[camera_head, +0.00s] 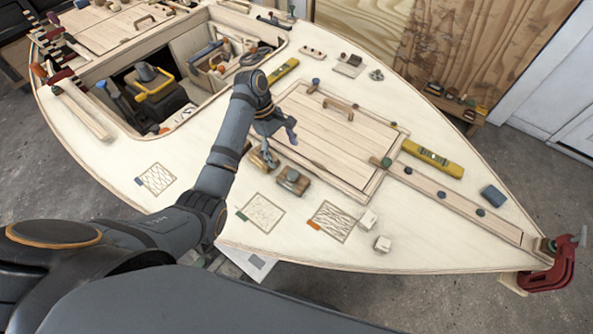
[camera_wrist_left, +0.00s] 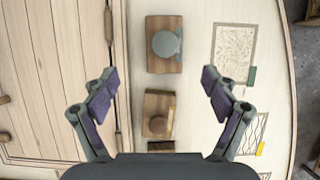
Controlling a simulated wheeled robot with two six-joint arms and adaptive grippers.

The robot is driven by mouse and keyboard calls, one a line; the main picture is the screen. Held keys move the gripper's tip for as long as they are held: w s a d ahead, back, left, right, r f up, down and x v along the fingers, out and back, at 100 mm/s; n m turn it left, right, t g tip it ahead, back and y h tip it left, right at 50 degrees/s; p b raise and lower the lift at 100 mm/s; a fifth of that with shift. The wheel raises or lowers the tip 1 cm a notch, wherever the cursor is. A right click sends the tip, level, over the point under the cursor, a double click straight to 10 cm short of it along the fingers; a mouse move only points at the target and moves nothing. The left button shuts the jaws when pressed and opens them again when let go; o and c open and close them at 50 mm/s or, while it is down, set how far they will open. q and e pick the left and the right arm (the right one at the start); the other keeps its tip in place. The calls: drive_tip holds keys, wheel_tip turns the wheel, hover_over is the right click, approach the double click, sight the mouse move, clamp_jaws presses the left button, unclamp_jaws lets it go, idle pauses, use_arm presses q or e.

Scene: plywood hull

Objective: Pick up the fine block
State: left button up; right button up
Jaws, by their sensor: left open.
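Two wooden blocks lie on the pale deck below my left gripper (camera_head: 280,148). In the left wrist view, one block (camera_wrist_left: 164,64) at the top carries a round grey-green knob. The other block (camera_wrist_left: 152,100), nearer the gripper, carries a brown knob. The knobbed block (camera_head: 293,186) also shows in the head view, just right of the gripper. No readable label shows which block is the fine one. My left gripper is open and empty, its purple-padded fingers (camera_wrist_left: 160,95) apart on either side of the blocks, above the deck. My right gripper is out of view.
A planked hatch (camera_head: 330,140) with a handle lies beyond the blocks. Patterned squares (camera_head: 262,212) with coloured tags lie on the near deck. An open cockpit with tools is at left.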

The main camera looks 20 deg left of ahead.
sight(291, 172)
use_arm(q)
drive_tip(key=shift+s+d+f, duration=0.2)
drive_tip(key=shift+s+f, duration=0.1)
drive_tip(key=shift+s, duration=0.15)
drive_tip(key=shift+s+d+f, duration=0.2)
drive_tip(key=shift+s+f, duration=0.1)
drive_tip(key=shift+s, duration=0.15)
drive_tip(key=x, duration=0.2)
drive_tip(key=shift+d+f+p, duration=0.15)
drive_tip(key=shift+f+p, duration=0.15)
drive_tip(key=shift+f, duration=0.05)
drive_tip(key=shift+w+f, duration=0.25)
drive_tip(key=shift+f, duration=0.1)
drive_tip(key=shift+d+f, duration=0.2)
drive_tip(key=shift+f, duration=0.15)
drive_tip(key=p+x, duration=0.1)
drive_tip(key=x, duration=0.3)
drive_tip(key=shift+s, duration=0.1)
drive_tip(key=shift+f, duration=0.2)
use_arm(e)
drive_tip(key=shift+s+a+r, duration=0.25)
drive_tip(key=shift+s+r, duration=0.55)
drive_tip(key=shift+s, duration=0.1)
use_arm(q)
drive_tip(key=c, duration=1.4)
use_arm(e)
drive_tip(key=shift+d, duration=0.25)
